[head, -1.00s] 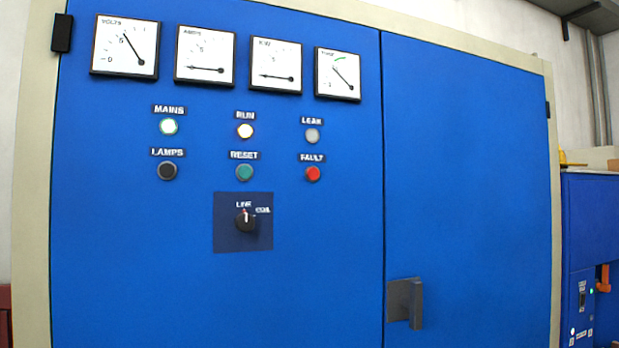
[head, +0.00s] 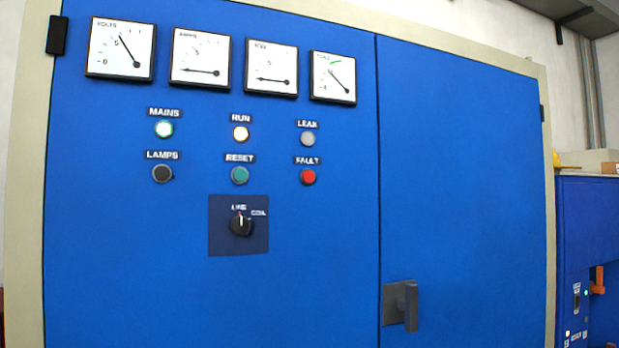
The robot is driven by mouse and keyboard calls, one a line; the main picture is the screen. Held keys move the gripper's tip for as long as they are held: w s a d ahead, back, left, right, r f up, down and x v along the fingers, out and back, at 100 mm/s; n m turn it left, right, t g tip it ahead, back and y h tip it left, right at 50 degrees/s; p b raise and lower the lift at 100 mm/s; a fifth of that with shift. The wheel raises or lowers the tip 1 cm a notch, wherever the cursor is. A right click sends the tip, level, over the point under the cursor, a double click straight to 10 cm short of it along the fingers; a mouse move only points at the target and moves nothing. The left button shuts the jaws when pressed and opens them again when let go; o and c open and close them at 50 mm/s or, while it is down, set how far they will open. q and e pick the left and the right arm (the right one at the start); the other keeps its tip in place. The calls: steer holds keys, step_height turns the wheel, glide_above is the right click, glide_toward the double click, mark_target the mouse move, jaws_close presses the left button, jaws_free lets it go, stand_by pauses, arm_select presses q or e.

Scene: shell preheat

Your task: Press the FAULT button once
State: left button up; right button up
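The FAULT button (head: 308,177) is a small round red button on the left door of a blue cabinet (head: 150,290). It sits under its FAULT label (head: 307,160), below the grey LEAK lamp (head: 308,139) and right of the green RESET button (head: 240,175). Nothing covers or touches it. Neither of my grippers shows in the head view.
The MAINS lamp (head: 164,129) and RUN lamp (head: 241,133) look lit. A dark LAMPS button (head: 162,173), a LINE/COIL rotary switch (head: 241,224) and several gauges are nearby. A grey handle (head: 401,305) juts from the right door. A smaller blue cabinet (head: 590,225) stands at the right.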

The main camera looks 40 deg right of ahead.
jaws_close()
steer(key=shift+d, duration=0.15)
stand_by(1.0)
